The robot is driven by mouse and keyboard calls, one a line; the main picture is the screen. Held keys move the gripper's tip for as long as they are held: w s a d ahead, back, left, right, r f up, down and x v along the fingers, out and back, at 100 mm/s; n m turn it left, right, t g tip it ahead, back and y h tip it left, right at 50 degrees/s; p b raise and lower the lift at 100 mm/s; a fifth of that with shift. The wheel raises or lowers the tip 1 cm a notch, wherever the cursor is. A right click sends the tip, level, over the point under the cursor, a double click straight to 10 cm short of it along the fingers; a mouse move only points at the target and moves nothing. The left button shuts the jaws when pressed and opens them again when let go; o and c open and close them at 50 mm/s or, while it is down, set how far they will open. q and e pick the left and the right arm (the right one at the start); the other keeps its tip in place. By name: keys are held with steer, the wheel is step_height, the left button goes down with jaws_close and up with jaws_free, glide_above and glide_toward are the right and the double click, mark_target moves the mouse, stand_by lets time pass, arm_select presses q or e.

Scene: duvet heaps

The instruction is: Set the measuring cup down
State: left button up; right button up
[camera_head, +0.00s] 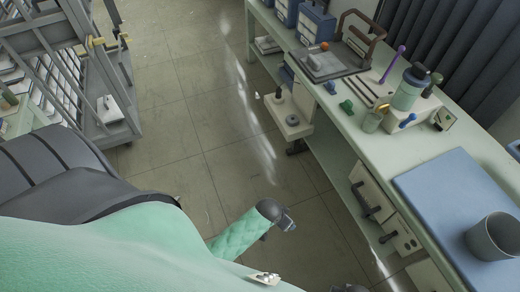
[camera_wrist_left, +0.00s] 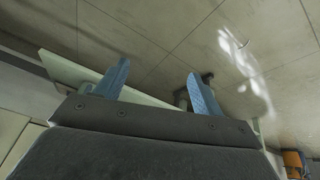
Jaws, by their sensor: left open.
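A grey cup (camera_head: 495,237) stands upright on a blue mat (camera_head: 432,192) on the bench at the lower right. It is the only large cup in view; I cannot tell for sure that it is the measuring cup. In the left wrist view my left gripper (camera_wrist_left: 158,70) is open, its two blue fingers spread apart with nothing held between them. The tiled floor shows beyond the fingers, and a pale panel edge (camera_wrist_left: 70,73) lies behind them. The cup is not visible in that view. My left gripper's fingers cannot be made out in the head view. My right gripper is not in view.
The bench (camera_head: 365,150) carries a grey tray (camera_head: 322,64), a bottle (camera_head: 409,88), a small tumbler (camera_head: 372,121) and tools. Its back half is crowded. A grey rack (camera_head: 85,80) stands left. The floor (camera_head: 190,115) between is mostly clear.

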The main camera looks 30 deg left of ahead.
arm_select(q)
steer(key=s+a+f+g, duration=0.1)
steer(key=s+f, duration=0.1)
steer(key=s, duration=0.4)
steer(key=s+a+f+n+g+y, duration=0.1)
steer(key=s+f, duration=0.2)
steer(key=s, duration=0.4)
steer(key=shift+s+a+f+g, duration=0.2)
steer(key=shift+a+f+g, duration=0.05)
steer(key=shift+f+g, duration=0.1)
